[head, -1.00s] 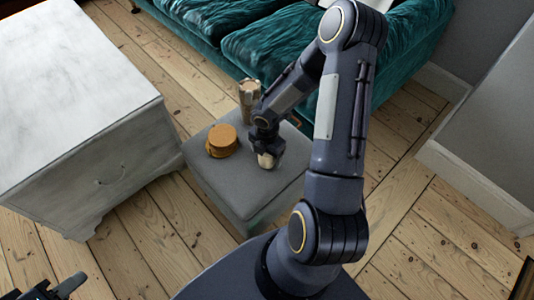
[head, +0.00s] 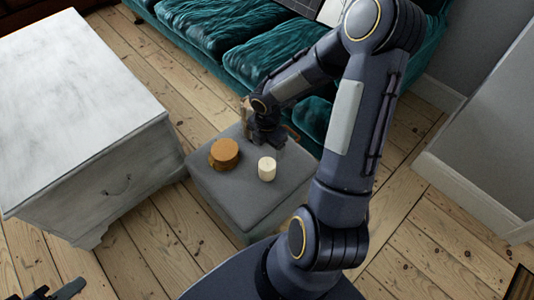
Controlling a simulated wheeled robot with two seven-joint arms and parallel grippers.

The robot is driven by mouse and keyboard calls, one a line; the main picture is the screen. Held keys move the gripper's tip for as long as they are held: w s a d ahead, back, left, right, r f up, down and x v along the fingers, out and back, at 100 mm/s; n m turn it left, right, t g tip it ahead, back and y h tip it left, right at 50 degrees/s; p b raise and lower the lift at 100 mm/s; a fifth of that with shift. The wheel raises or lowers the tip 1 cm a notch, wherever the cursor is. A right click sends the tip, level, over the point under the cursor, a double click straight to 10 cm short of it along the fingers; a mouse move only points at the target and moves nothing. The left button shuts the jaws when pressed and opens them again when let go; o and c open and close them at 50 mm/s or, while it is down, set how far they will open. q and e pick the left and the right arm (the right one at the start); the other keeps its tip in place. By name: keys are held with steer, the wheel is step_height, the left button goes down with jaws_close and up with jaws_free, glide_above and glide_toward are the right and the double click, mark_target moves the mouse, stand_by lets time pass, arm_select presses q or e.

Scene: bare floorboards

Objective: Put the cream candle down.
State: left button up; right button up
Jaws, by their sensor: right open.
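The cream candle (head: 267,169) stands upright on the grey ottoman (head: 236,205), right of its middle. My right gripper (head: 268,143) is open and empty, above and behind the candle, apart from it. My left gripper (head: 66,290) shows only in part at the bottom left corner, far from the ottoman; I cannot make out its jaws.
A round orange-brown object (head: 224,153) sits on the ottoman left of the candle. A brownish upright object (head: 246,112) behind is partly hidden by my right arm. A white cabinet (head: 75,100) stands left, a teal sofa (head: 225,35) behind. The ottoman's front is clear.

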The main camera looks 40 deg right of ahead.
steer(key=s+a+r+m+t+y, duration=0.2)
steer(key=s+a+r+m, duration=0.3)
steer(key=r+m, duration=0.5)
steer(key=s+a+r+m+t+y, duration=0.2)
steer(key=s+a+r+m, duration=0.4)
steer(key=s+r+m, duration=0.3)
steer(key=r+m+t, duration=0.1)
steer(key=m, duration=0.1)
steer(key=shift+s+a+r+m, duration=0.25)
steer(key=shift+s+a+m, duration=0.05)
step_height(320, 180, up, 24)
steer(key=p, duration=2.4)
